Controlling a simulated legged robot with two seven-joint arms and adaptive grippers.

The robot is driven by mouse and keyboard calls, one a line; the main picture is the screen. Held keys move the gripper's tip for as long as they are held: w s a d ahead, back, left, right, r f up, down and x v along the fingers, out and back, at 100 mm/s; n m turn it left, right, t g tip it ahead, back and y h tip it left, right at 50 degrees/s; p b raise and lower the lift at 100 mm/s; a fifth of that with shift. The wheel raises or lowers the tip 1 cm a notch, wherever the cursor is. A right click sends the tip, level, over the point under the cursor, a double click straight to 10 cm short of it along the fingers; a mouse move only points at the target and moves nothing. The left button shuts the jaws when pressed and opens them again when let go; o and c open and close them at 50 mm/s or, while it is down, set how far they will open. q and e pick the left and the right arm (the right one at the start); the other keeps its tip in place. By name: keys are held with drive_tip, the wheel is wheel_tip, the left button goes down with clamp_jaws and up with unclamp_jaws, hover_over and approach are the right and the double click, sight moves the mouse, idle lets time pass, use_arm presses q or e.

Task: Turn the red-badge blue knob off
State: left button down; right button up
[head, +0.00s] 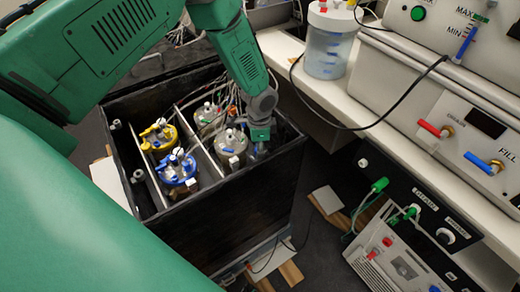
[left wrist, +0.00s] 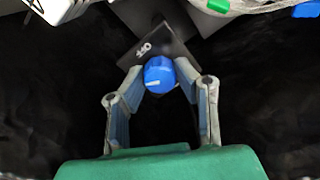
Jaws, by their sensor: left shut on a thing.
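The blue knob (left wrist: 159,72) sits on a small dark panel (left wrist: 168,42) in the left wrist view. A white mark shows on the knob's lower left side, and white lettering, apparently "OFF", is on the panel above and left of it. No red badge can be made out. My left gripper (left wrist: 158,78) has its two fingertips on either side of the knob and is shut on it. In the head view my left gripper (head: 258,146) reaches down inside the right edge of the black box, and the knob there is hidden. My right gripper is not in view.
The open black box (head: 240,215) holds several vessels, with yellow (head: 158,136) and blue (head: 177,168) tops on the left. Tubes and cables run behind my gripper. A bench with equipment (head: 450,130) and a clear container (head: 328,45) stands on the right.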

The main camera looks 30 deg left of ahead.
use_arm(q)
drive_tip(key=m, duration=1.2)
drive_tip(key=shift+w+b, duration=0.1)
drive_tip(key=shift+b, duration=0.25)
drive_tip(key=shift+a+m, duration=0.1)
drive_tip(key=shift+m, duration=0.2)
drive_tip(key=c, duration=1.3)
unclamp_jaws()
drive_tip(key=shift+o, duration=0.2)
wheel_tip(320, 180, up, 12)
drive_tip(key=shift+f, duration=0.15)
